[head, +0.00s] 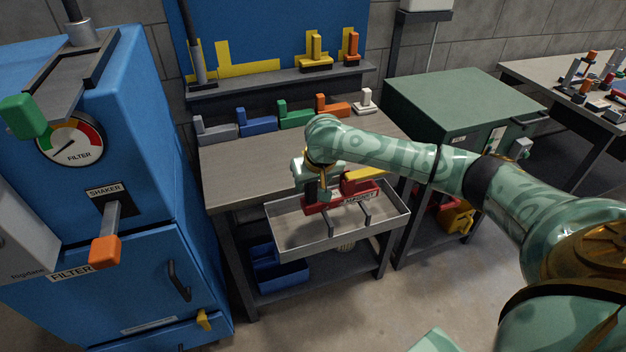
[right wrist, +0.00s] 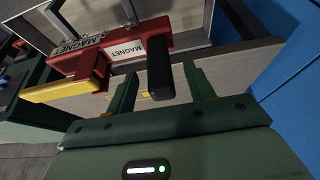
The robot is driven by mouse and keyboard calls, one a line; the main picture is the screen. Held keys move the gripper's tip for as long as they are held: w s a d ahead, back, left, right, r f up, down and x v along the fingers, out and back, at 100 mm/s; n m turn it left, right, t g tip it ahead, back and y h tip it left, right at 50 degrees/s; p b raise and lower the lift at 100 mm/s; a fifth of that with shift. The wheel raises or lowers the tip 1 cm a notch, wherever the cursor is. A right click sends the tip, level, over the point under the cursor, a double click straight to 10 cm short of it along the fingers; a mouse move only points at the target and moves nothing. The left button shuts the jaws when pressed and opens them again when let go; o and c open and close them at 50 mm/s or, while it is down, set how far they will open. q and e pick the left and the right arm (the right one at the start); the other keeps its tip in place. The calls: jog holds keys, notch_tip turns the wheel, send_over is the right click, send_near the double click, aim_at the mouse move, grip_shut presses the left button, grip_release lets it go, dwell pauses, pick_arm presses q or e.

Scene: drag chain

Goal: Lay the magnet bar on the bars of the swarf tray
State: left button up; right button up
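The red magnet bar (head: 338,202), with a yellow handle part (head: 362,175) and a "MAGNET" label, is over the swarf tray (head: 285,245). The tray is a shallow grey metal tray with dark cross bars (head: 364,215). The magnet bar sits at the bars; I cannot tell whether its full weight rests on them. In the right wrist view the magnet bar (right wrist: 110,52) ends in a black grip (right wrist: 161,75). My right gripper (right wrist: 160,72) has a finger on each side of this grip, with gaps showing. In the head view my right gripper (head: 317,190) partly hides the bar's left end. My left gripper is out of view.
The tray stands at the front of a workbench (head: 240,170) with several coloured blocks along its back. A blue filter cabinet (head: 130,210) stands close on the left, with an orange-knobbed shaker lever (head: 105,250). A green cabinet (head: 455,100) is on the right.

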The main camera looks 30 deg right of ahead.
jog(key=p+v, duration=0.7)
jog(key=v, duration=0.9)
jog(key=shift+p, duration=0.35)
